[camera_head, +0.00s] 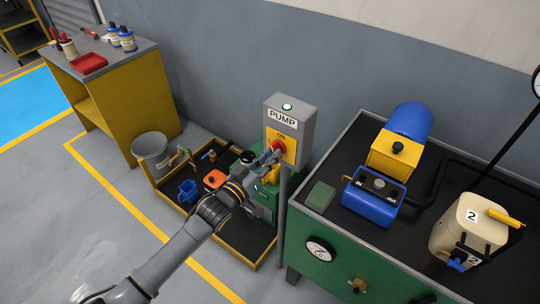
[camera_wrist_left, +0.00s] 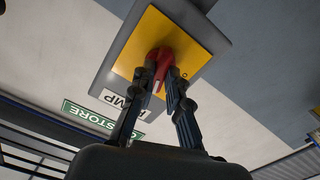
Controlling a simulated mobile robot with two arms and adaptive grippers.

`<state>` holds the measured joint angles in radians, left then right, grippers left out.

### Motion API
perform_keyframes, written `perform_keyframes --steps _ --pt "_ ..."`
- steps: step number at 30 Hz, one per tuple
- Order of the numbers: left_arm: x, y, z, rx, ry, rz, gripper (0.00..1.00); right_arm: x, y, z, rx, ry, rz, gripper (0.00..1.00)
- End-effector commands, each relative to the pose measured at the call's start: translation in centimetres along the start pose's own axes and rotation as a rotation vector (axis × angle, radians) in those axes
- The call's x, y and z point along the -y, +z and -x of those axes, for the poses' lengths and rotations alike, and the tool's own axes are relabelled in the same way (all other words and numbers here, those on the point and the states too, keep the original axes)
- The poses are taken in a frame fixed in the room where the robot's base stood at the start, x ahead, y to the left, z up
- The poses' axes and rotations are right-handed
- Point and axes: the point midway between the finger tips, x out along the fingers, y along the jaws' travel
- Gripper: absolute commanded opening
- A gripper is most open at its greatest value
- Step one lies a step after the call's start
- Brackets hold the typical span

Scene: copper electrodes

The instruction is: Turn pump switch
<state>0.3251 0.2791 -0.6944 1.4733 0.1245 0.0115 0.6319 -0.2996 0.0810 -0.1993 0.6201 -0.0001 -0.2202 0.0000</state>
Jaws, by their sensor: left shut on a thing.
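The pump switch box (camera_head: 297,117) is a grey box on a post, labelled PUMP, with a green-white light on top and a yellow plate (camera_head: 289,151). Its red switch knob (camera_head: 278,146) sits on the yellow plate. My left gripper (camera_head: 268,157) reaches up to the knob from the lower left. In the left wrist view, the two dark fingers (camera_wrist_left: 169,92) are shut on the red knob (camera_wrist_left: 164,62) in front of the yellow plate (camera_wrist_left: 140,57). The knob's handle lies between the fingertips and is partly hidden. My right gripper is not in view.
A green tank bench (camera_head: 325,226) with a blue and yellow pump (camera_head: 394,155) and a beige canister (camera_head: 458,229) stands at the right. A yellow-edged tray (camera_head: 253,262) with tools lies below my arm. A workbench (camera_head: 118,59) and bucket (camera_head: 151,152) stand left.

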Motion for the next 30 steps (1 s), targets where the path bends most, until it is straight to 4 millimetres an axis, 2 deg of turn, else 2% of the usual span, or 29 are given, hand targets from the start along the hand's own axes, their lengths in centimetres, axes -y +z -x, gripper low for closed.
perform_keyframes --steps 3,4,7,17,30 --pt "0.0 0.0 0.0 0.000 0.000 -0.272 0.00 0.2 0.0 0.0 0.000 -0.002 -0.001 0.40" --pt "0.0 0.0 0.0 0.000 0.000 -0.309 0.17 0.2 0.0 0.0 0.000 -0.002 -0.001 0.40" --pt "0.0 0.0 0.0 0.000 0.000 -0.291 0.37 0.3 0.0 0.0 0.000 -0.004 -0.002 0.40" --pt "0.0 0.0 0.2 0.001 0.000 -0.286 0.38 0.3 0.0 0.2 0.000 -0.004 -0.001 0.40" --pt "0.0 -0.1 4.4 0.002 -0.001 -0.284 0.38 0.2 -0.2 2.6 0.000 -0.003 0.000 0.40"
